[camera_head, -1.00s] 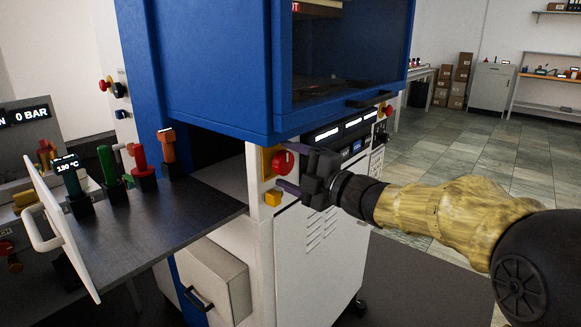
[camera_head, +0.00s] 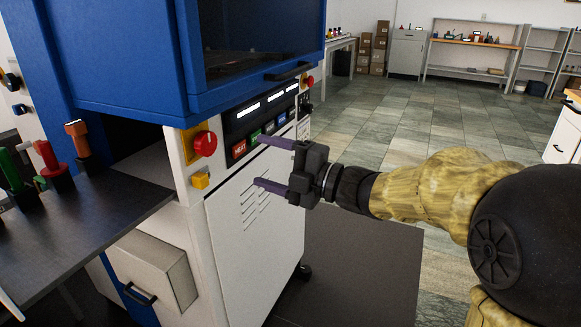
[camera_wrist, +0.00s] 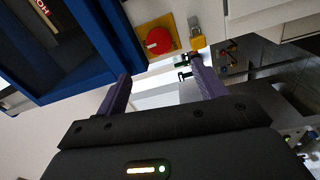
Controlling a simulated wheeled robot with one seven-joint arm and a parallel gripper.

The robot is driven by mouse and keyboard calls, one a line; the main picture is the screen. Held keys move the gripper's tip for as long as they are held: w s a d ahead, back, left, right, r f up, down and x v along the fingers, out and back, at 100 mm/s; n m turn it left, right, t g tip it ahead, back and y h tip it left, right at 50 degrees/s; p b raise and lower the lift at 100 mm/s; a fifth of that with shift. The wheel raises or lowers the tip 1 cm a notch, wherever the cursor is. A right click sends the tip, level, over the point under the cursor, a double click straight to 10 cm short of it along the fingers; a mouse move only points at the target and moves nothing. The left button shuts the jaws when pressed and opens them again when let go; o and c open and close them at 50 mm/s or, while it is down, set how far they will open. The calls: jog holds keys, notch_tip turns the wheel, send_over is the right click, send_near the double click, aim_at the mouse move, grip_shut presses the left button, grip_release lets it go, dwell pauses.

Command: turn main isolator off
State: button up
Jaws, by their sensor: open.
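The main isolator is a red rotary knob (camera_head: 205,143) on a yellow plate, on the white front corner of the blue press, in the head view. The red knob also shows in the wrist view (camera_wrist: 159,41), ahead of the fingers and between their lines. My gripper (camera_head: 260,163) is open and empty, with two purple fingers pointing left. It is to the right of the knob and apart from it, in front of the white panel. In the wrist view my gripper (camera_wrist: 160,88) has its fingers spread wide.
A small yellow block (camera_head: 200,181) sits below the knob. A control panel (camera_head: 262,120) with displays and coloured buttons lies to its right. The blue press hood (camera_head: 140,60) overhangs above. A dark shelf (camera_head: 110,212) with coloured handles juts out at left. Open floor lies to the right.

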jog(key=v, duration=0.4)
jog(key=shift+s+d, duration=0.1)
jog(key=shift+d, duration=0.05)
